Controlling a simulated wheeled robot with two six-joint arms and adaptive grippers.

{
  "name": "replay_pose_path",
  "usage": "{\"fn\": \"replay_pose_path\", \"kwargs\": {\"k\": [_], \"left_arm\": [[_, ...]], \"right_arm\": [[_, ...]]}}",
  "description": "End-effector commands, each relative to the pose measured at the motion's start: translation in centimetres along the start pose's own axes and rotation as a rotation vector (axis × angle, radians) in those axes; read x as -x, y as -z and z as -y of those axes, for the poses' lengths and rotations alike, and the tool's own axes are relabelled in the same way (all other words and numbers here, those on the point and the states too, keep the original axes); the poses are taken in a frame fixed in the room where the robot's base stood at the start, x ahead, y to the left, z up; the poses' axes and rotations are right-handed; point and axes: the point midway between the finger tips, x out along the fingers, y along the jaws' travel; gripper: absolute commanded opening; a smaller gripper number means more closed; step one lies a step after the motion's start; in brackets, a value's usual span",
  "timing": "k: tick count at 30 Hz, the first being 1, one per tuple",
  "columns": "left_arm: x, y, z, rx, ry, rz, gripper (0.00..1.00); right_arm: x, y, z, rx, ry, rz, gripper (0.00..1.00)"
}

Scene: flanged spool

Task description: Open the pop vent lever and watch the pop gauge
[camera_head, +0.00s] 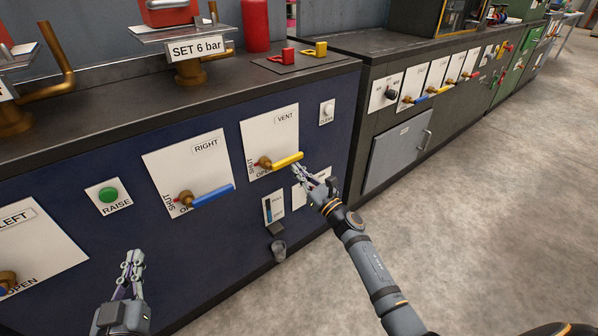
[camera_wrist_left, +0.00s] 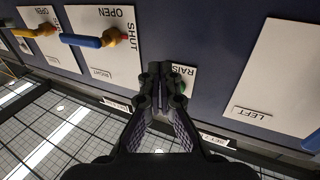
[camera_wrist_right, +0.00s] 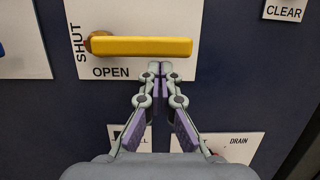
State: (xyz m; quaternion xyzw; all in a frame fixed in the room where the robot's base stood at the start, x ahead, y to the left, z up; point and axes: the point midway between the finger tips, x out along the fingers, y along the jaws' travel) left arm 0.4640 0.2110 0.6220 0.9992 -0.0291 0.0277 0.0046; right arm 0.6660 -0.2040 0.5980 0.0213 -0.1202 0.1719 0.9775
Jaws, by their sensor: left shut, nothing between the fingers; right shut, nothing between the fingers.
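The vent lever is a yellow handle (camera_head: 285,160) on a brass valve, on a white plate marked VENT (camera_head: 284,122) on the dark blue cabinet front. It lies about level and points right, with OPEN printed below it and SHUT at its left. In the right wrist view the yellow handle (camera_wrist_right: 140,47) spans the plate. My right gripper (camera_head: 297,170) is shut and empty, its tips just below the handle; contact is unclear. My left gripper (camera_head: 133,258) is shut and empty, low in front of the cabinet near the RAISE button. I cannot make out a pop gauge.
A blue lever (camera_head: 212,196) on the RIGHT plate and a green RAISE button (camera_head: 108,195) are left of the vent lever. A CLEAR button (camera_head: 327,109) is right of it. Open floor (camera_head: 480,220) is at right.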

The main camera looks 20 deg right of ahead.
Motion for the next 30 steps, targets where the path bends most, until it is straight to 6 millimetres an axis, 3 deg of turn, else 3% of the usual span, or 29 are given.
{"fn": "replay_pose_path", "kwargs": {"k": [8,20,30], "left_arm": [[0.0,0.6,0.0,-0.002,0.001,-0.036,0.0],[-0.3,3.9,0.0,-0.009,0.001,-0.153,0.0],[0.4,9.7,-0.2,-0.032,-0.003,-0.398,0.0]], "right_arm": [[-0.1,-0.3,0.1,0.039,-0.01,0.001,0.0],[-0.2,-0.9,0.3,0.109,-0.028,0.002,0.0],[-0.6,-2.5,0.7,0.31,-0.077,0.003,0.0]]}}
